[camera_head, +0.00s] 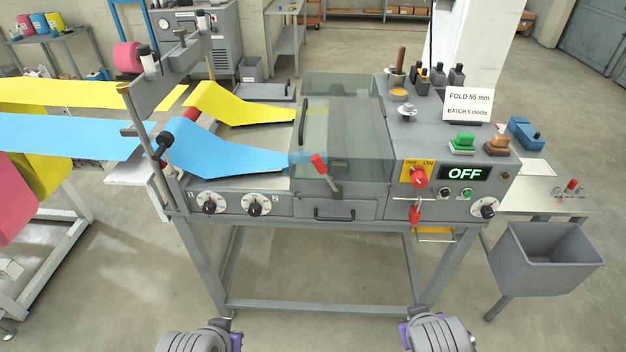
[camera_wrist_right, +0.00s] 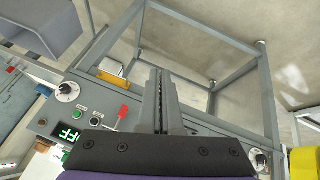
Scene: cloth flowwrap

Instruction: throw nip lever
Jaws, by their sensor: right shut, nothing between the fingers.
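The machine (camera_head: 270,203) has no lever labelled as the nip lever. A red-gripped lever (camera_head: 319,163) stands tilted up to the left at the front of the clear cover. A smaller red handle (camera_head: 415,213) hangs on the front panel below the red switch; a red handle (camera_wrist_right: 123,112) also shows in the right wrist view. My right gripper (camera_wrist_right: 158,75) is shut and empty, in front of the machine and apart from both handles. In the head view only my arm ends show at the bottom edge; the left fingers are not seen.
Blue cloth (camera_head: 225,147) and yellow cloth (camera_head: 235,108) run into the machine from the left. The display (camera_head: 464,173) reads OFF. A grey bin (camera_head: 546,258) stands at the right. The open lower frame (camera_head: 320,304) has bars and legs. Floor in front is clear.

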